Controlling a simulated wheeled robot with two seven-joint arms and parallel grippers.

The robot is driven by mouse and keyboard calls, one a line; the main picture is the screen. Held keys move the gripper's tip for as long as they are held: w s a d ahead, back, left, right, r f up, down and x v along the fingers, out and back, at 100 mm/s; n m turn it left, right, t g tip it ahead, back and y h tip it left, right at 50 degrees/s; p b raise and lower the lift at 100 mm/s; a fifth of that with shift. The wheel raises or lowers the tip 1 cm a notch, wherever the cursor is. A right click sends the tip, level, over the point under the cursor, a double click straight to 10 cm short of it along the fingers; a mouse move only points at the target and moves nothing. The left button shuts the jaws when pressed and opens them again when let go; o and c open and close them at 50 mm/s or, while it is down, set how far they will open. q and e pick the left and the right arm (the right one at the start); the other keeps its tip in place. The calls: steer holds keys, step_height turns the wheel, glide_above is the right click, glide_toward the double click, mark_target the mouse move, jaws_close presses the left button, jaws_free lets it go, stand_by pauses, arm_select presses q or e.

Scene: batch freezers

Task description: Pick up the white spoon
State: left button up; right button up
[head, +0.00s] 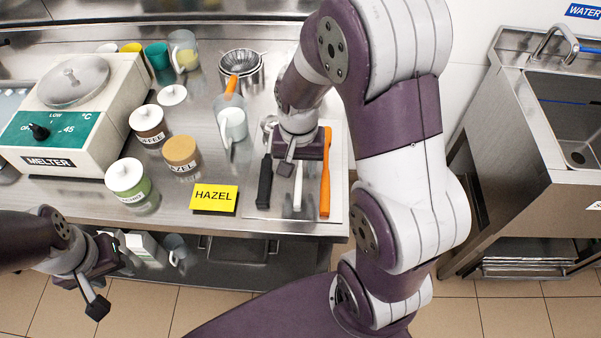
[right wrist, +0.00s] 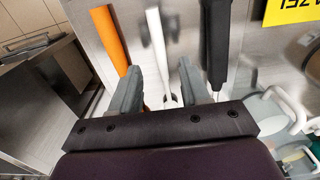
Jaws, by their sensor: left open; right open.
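The white spoon (head: 298,190) lies on a metal tray (head: 338,190) at the front right of the counter. In the head view its handle points toward me and its upper part is hidden under my right gripper (head: 295,165). In the right wrist view, the white spoon (right wrist: 157,42) runs between the two spread fingers of the right gripper (right wrist: 157,72). The gripper is open over it; I cannot tell whether the fingers touch it. My left gripper (head: 98,300) is open and empty, in front of the counter at the lower left.
An orange-handled tool (head: 325,185) lies right of the spoon and a black-handled tool (head: 264,185) left of it, both close. A yellow HAZEL card (head: 214,198), lidded jars and a melter (head: 75,110) stand left. A sink (head: 570,110) is at right.

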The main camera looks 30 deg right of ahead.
mark_target(299, 185)
steer(key=f, duration=0.4)
steer(key=shift+s+a+f, duration=0.2)
steer(key=shift+a+f, duration=0.05)
steer(key=shift+d, duration=0.1)
steer(key=shift+c, duration=0.6)
jaws_close()
steer(key=shift+r, duration=0.15)
